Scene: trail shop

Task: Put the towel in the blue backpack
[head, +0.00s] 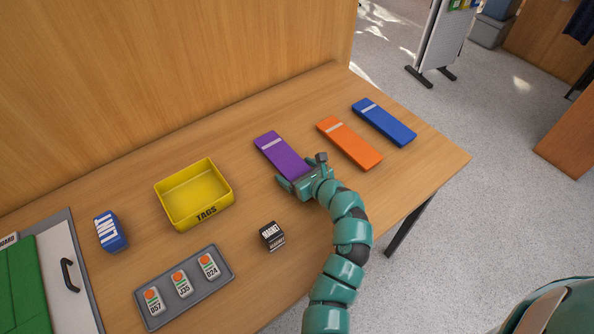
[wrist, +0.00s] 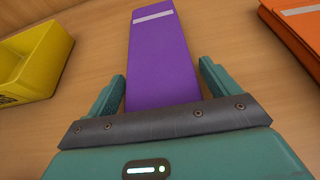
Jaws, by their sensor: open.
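Three flat oblong pieces with a pale band near one end lie on the wooden table: a purple one (head: 279,153), an orange one (head: 350,143) and a blue one (head: 385,122). They look like folded towels, but I cannot tell for sure. My gripper (head: 303,172) is open at the near end of the purple piece. In the wrist view the purple piece (wrist: 161,60) runs between the two spread fingers, with a gap on each side. No blue backpack can be made out in either view.
A yellow bin (head: 206,217) marked TAGS stands left of my gripper. Nearby are a blue block (head: 110,231), a small black box (head: 272,236) and a grey tray (head: 217,289) with three tags. A green panel (head: 25,290) is at far left. Wooden panelling rises behind the table (head: 440,165).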

